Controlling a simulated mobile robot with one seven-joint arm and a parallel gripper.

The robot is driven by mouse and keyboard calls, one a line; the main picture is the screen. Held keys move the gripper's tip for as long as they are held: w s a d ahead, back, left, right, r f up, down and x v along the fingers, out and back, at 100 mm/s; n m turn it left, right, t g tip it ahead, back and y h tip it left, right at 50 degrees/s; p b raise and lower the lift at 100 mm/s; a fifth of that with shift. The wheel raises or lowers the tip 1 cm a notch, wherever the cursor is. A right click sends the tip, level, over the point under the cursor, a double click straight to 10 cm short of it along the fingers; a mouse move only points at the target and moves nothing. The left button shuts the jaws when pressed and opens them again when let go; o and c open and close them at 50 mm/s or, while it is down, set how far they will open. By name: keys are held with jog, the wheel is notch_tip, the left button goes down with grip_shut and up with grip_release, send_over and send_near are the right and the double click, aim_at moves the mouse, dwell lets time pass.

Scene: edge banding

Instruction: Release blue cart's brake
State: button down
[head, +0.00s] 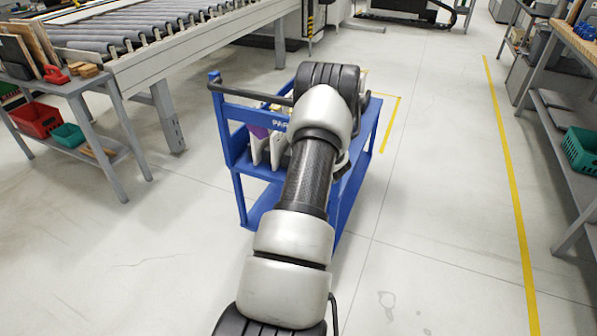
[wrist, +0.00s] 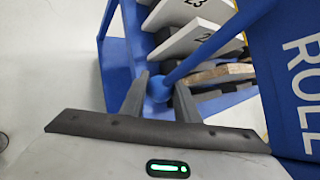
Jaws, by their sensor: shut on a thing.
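The blue cart (head: 240,162) stands on the floor ahead, with a lower shelf and upright panels on its upper deck. In the wrist view, my gripper (wrist: 162,82) is at the cart, its two dark fingers shut on a blue rod (wrist: 205,52) that runs up to the right. The fingertips are close to white numbered panels (wrist: 190,38). I cannot tell whether this rod is the brake lever. In the head view, my arm covers the cart's middle and right part and hides my gripper.
A roller conveyor (head: 150,45) stands behind left. A grey bench (head: 75,95) with red and teal bins is at left. Shelving (head: 560,110) with a green crate (head: 580,150) is at right. The floor between cart and yellow line (head: 515,190) is clear.

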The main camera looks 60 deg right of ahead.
jog(key=shift+s+d+r+n+g+b, duration=0.15)
jog(key=shift+s+r+n+g, duration=0.2)
jog(key=shift+s+g, duration=0.45)
jog(key=shift+s+r+n+g+b, duration=0.2)
jog(key=shift+s+r+g, duration=0.35)
jog(key=shift+s, duration=0.45)
jog(key=shift+s+d+r+n+g+b, duration=0.15)
jog(key=shift+s+r+n+g, duration=0.15)
jog(key=shift+s+g, duration=0.5)
jog(key=shift+s, duration=0.1)
jog(key=c, duration=1.4)
grip_release()
jog(key=shift+a, duration=0.1)
jog(key=shift+o, duration=0.2)
jog(key=shift+r, duration=0.15)
jog(key=p+v, duration=0.2)
jog(key=v, duration=1.5)
jog(key=shift+s, duration=0.25)
